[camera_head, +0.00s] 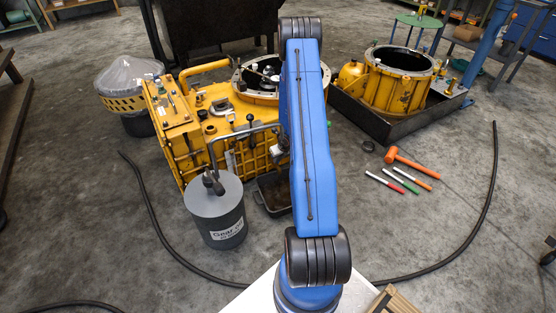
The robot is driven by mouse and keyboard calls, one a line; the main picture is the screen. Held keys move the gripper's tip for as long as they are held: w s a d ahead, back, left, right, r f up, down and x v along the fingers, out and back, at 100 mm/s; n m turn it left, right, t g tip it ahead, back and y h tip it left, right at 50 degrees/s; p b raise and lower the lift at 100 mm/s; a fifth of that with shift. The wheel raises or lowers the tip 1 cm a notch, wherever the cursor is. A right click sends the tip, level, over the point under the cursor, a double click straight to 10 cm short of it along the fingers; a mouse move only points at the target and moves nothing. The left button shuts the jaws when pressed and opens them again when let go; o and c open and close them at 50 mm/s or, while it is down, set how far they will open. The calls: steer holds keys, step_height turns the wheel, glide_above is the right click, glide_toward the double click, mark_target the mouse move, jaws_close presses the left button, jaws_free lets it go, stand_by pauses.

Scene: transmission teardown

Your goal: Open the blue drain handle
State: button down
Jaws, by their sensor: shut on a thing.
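The yellow transmission housing (238,123) stands on the floor left of centre. My blue arm crosses the middle of the picture and covers the right part of its front. The blue drain handle does not show; it may be hidden behind my arm. My gripper is not visible either, so I cannot see where it is relative to the handle. A small grey metal piece shows at the arm's left edge, by the housing's front; I cannot tell what it belongs to. A dark drain pan (268,201) lies on the floor below the housing's front, partly covered by my arm.
A grey gear oil can (219,212) stands in front of the housing. An orange hammer (412,164) and several markers lie to the right. A yellow ring-shaped casing (393,87) sits in a black tray (372,132). A black hose (151,213) curves across the floor.

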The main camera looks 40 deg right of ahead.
steer(key=c, duration=1.8)
jaws_free()
steer(key=shift+r, duration=0.15)
steer(key=v, duration=1.7)
steer(key=shift+s, duration=0.1)
